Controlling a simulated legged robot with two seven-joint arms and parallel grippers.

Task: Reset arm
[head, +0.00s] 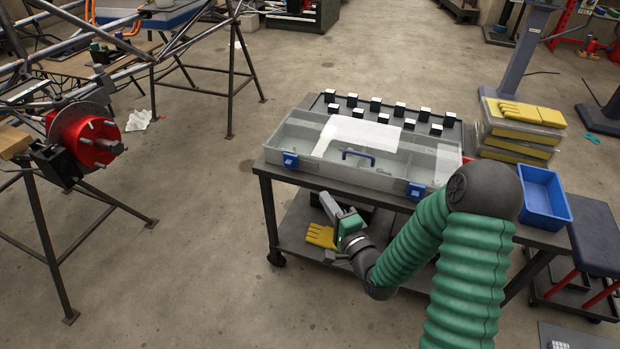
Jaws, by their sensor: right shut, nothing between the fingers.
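My right arm, in a green ribbed sleeve, comes in from the lower right of the head view and bends down to the left. My right gripper (333,212) is at the front left of the dark cart, in front of the transparent case. It is shut and holds nothing. My left gripper is out of view. The task names no object.
A clear case (311,150) with blue latches lies on the cart, with several black-and-white blocks (376,104) behind. A blue bin (541,195) and yellow gloves (532,113) are right. A tube chassis with a red hub (88,139) stands left. Floor between is clear.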

